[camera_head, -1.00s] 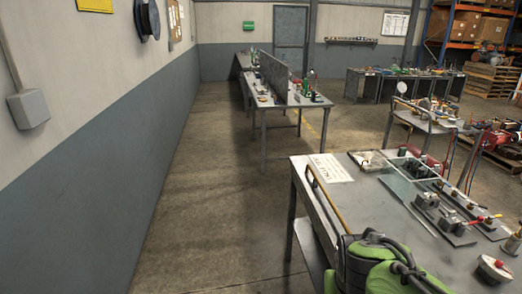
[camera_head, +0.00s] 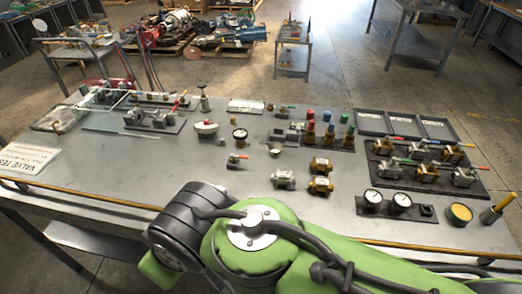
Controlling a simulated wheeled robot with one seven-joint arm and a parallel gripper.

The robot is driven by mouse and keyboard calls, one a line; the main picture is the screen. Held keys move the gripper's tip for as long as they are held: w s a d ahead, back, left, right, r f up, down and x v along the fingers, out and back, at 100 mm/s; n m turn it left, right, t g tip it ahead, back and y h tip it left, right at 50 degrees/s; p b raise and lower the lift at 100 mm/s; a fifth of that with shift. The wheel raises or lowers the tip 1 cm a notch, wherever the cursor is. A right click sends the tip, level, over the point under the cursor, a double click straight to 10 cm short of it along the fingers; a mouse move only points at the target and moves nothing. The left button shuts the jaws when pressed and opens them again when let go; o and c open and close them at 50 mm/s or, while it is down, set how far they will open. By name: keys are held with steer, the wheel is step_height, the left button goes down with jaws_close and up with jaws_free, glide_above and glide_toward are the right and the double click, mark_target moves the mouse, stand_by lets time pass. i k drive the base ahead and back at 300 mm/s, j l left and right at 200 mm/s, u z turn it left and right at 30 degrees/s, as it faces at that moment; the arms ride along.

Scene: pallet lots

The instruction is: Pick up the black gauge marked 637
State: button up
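Two round gauges with white dials and dark rims, a left one (camera_head: 373,197) and a right one (camera_head: 401,201), sit on a small dark stand at the front right of the grey bench (camera_head: 110,185). Another small round gauge (camera_head: 240,134) with a pale dial and brassy lower part stands near the bench middle. No number can be read on any of them, so I cannot tell which is marked 637. My green and black arm crosses the bottom of the view, in front of the bench edge. My gripper is not visible.
Brass and steel valves (camera_head: 321,165) stand around the bench middle. Capped red, green and blue pieces (camera_head: 328,135) stand behind them. A dark board of valves (camera_head: 430,165) and shallow trays (camera_head: 405,124) fill the right. A brassy rail runs along the front edge. The left-centre surface is fairly clear.

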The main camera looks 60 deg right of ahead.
mark_target(240, 134)
steer(key=z, duration=1.8)
